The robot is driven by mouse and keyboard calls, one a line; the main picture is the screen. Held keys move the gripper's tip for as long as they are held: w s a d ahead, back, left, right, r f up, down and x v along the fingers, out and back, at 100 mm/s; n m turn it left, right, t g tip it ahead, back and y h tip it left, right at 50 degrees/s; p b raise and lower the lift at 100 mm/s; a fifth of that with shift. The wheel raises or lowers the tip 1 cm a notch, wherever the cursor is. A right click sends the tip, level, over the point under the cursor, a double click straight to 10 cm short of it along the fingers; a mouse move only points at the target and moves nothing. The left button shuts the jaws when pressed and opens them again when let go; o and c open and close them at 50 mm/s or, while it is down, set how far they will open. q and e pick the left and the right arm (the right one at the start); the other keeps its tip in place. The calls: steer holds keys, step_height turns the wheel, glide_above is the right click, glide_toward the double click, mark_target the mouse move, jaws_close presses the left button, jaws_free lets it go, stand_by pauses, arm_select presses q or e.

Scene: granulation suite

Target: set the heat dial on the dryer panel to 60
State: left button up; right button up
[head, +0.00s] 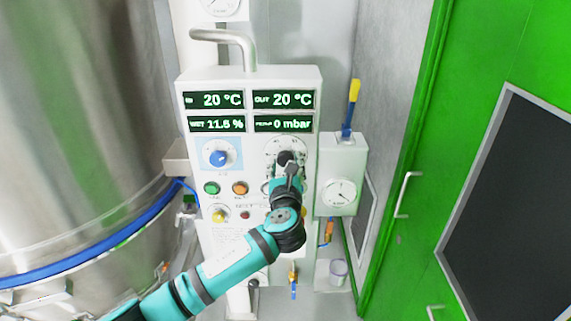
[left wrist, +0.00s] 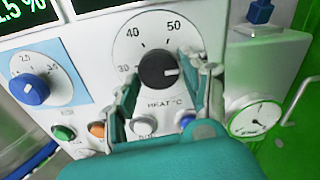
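The heat dial is a black round knob (left wrist: 158,70) on a white scale on the dryer panel (head: 212,248). In the left wrist view 30, 40 and 50 show on the scale; the part to the right is covered by a finger. A pale mark on the knob points right in that view. My left gripper (left wrist: 160,70) has one finger on each side of the knob, its tips close to the knob's edge. I cannot tell whether they touch it. In the head view my left gripper (head: 288,166) covers the lower part of the dial. My right gripper is not in view.
A blue knob (head: 218,158) sits left of the dial, with green (head: 211,188) and orange (head: 240,188) buttons below. The displays (head: 283,100) above read 20 °C and 0 mbar. A gauge box (head: 341,193) with a yellow-handled lever (head: 354,92) stands right, before a green door (head: 405,220).

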arm_select(q)
steer(key=shift+o, duration=1.4)
steer(key=shift+r, duration=0.1)
steer(key=shift+s, duration=0.1)
steer(key=s, duration=1.1)
steer(key=shift+s, duration=0.4)
